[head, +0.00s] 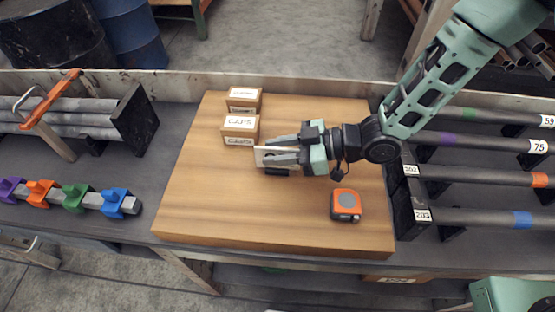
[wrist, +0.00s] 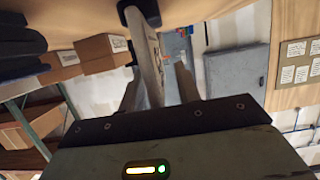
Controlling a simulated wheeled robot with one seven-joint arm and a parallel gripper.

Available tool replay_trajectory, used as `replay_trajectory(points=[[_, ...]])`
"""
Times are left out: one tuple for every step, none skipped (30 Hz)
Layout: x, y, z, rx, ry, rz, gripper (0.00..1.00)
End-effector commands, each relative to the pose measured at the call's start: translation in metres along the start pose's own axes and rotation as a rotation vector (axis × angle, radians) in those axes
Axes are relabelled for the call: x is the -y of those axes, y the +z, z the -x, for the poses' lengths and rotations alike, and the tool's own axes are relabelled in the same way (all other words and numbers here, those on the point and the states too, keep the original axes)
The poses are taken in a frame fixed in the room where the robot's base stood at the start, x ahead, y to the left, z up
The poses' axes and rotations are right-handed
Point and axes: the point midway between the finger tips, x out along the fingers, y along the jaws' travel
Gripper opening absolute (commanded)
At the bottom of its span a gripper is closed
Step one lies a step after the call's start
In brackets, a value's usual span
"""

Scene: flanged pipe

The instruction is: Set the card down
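The card (head: 259,157) is a thin whitish plate with a dark mark, standing upright on the wooden board (head: 200,205). A small black foot (head: 278,172) is at its lower edge, and seems to rest on the board. My gripper (head: 268,150) reaches in from the right with one finger on each side of the card. In the wrist view the card (wrist: 150,58) lies between the fingers, close to the left one, with a visible gap to the right one. The gripper looks open around it. The fingers hide part of the card in the head view.
Two cardboard boxes (head: 240,128) stand just behind the card. An orange and grey tape measure (head: 345,205) lies at the front right of the board. Pipe racks (head: 408,205) flank the board, with coloured clamps (head: 75,197) at left. The board's front left is clear.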

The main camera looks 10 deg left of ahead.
Motion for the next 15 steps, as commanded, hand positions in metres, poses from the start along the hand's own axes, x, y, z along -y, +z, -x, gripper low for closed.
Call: replay_trajectory(points=[[0.0, 0.0, 0.0001, 0.0, 0.0, 0.0, 0.2], [0.0, 0.0, 0.0002, 0.0, 0.0, 0.0, 0.11], [0.0001, 0.0, 0.0002, 0.0, 0.0, 0.0, 0.0], [0.0001, -0.0001, 0.0002, 0.0, 0.0, 0.0, 0.0], [0.0001, -0.0001, 0.0002, 0.0, 0.0, 0.0, 0.0], [0.0001, -0.0001, 0.0003, 0.0, 0.0, 0.0, 0.0], [0.0001, -0.0002, 0.0003, -0.001, 0.0, 0.0, 0.0], [0.0001, -0.0002, 0.0003, -0.001, 0.0, 0.0, 0.0], [0.0001, -0.0002, 0.0003, -0.001, 0.0, 0.0, 0.0], [0.0001, -0.0002, 0.0003, -0.001, 0.0, 0.0, 0.0], [0.0001, -0.0002, 0.0003, -0.001, 0.0, 0.0, 0.0], [0.0001, -0.0003, 0.0003, -0.001, 0.0, 0.0, 0.0], [0.0001, -0.0006, 0.0004, -0.001, 0.0, 0.0, 0.0], [0.0001, -0.001, 0.0006, -0.001, 0.0, 0.0, 0.0], [0.0, -0.0022, 0.0009, -0.001, 0.0, 0.0, 0.0]])
